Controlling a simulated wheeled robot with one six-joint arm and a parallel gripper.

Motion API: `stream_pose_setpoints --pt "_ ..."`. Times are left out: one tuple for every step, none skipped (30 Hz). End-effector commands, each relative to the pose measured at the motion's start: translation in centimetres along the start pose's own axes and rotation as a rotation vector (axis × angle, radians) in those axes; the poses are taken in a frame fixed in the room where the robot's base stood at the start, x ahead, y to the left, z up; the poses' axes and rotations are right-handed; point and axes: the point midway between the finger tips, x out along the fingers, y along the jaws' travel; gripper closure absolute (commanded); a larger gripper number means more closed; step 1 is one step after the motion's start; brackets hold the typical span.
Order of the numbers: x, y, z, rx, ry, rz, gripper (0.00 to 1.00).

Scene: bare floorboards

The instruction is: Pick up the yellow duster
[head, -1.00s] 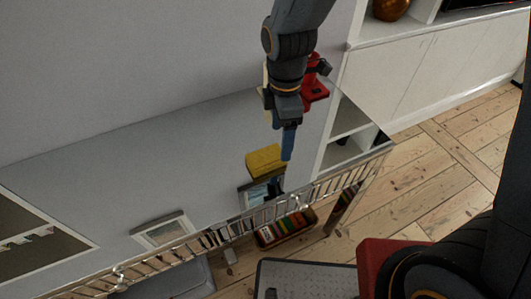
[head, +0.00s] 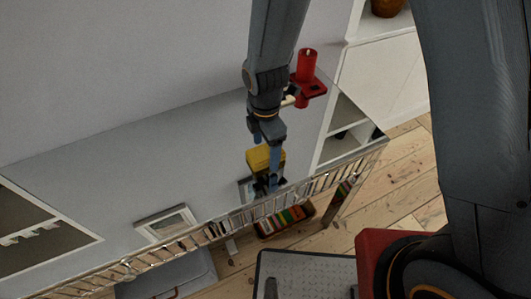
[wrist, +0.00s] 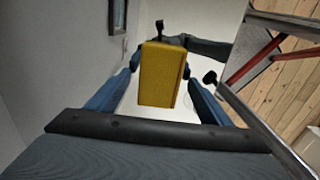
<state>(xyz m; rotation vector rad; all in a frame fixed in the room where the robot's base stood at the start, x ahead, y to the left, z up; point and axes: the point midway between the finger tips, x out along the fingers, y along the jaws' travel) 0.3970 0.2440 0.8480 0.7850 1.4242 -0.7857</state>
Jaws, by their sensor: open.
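The yellow duster (head: 258,158) is a yellow block near the front edge of the grey surface, partly hidden behind my gripper (head: 271,172) in the head view. In the wrist view the duster (wrist: 163,78) fills the middle, with one blue finger of my gripper (wrist: 162,65) on each side. The fingers are apart and there are visible gaps between them and the duster. I cannot tell how deep they reach around it.
A red candle on a red holder (head: 310,88) stands behind my gripper. A framed picture (head: 166,225) is to the left. A metal rail (head: 232,222) runs along the front edge. Several books (head: 285,220) are below it. The surface's middle left is clear.

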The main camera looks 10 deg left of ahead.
Motion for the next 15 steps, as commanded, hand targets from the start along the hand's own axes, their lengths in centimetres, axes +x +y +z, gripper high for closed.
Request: stream_pose_setpoints --pt "0.39 -0.07 0.0 0.0 0.0 -0.002 0.27" --pt "0.56 -0.05 0.0 0.0 0.0 -0.001 0.27" --pt "0.75 -0.02 0.01 0.0 0.0 0.0 0.27" --pt "0.86 -0.02 0.01 0.0 0.0 0.0 0.27" --pt "0.93 -0.01 0.01 0.0 0.0 0.0 0.27" --pt "0.98 -0.01 0.01 0.0 0.0 0.001 0.27" --pt "1.0 0.0 0.02 0.0 0.0 0.001 0.27" --pt "1.0 0.01 0.02 0.0 0.0 0.001 0.27" --pt "0.99 0.01 0.02 0.0 0.0 0.001 0.27" --pt "0.99 0.0 0.02 0.0 0.0 0.001 0.27" --pt "0.99 0.0 0.02 0.0 0.0 0.001 0.27" --pt "0.98 0.0 0.02 0.001 0.0 0.001 0.28" --pt "0.98 0.0 0.02 0.001 0.0 0.001 0.33" --pt "0.98 0.0 0.02 0.001 0.0 0.001 0.38" --pt "0.97 -0.01 0.02 0.001 0.0 0.001 0.45"
